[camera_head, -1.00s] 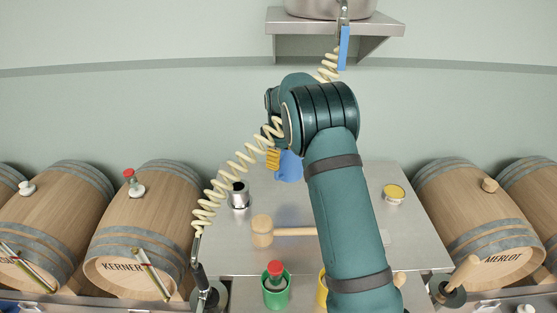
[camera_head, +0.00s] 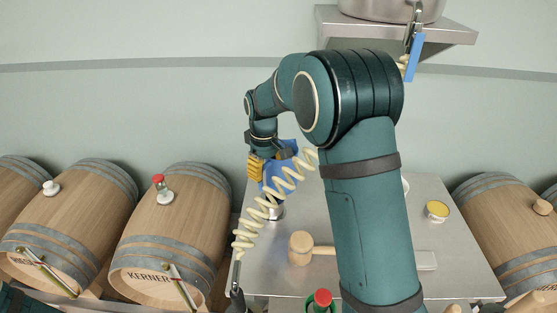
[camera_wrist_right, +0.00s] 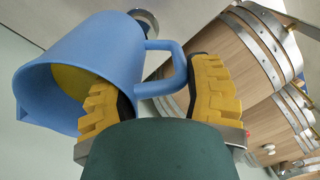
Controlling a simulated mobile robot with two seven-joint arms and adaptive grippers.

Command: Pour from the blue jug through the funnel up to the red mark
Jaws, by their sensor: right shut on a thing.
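The blue jug (camera_head: 279,170) is held up over the left part of the steel table, partly behind a coiled cream hose. My right gripper (camera_head: 262,168) is shut on it. In the right wrist view the jug (camera_wrist_right: 100,50) lies tilted at the left, its mouth facing lower left, with a yellowish inside showing. Its handle passes between the yellow fingers of my right gripper (camera_wrist_right: 165,90). A small steel vessel (camera_head: 277,212) stands below the jug, largely covered by jug and hose. I cannot make out a funnel or a red mark. My left gripper is not in view.
A wooden mallet (camera_head: 301,249) lies on the steel table (camera_head: 460,265). A small yellow-topped tin (camera_head: 437,210) stands at the right. A red-topped green container (camera_head: 321,302) is at the front. Barrels (camera_head: 176,240) flank the table. The coiled hose (camera_head: 262,212) hangs before the jug.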

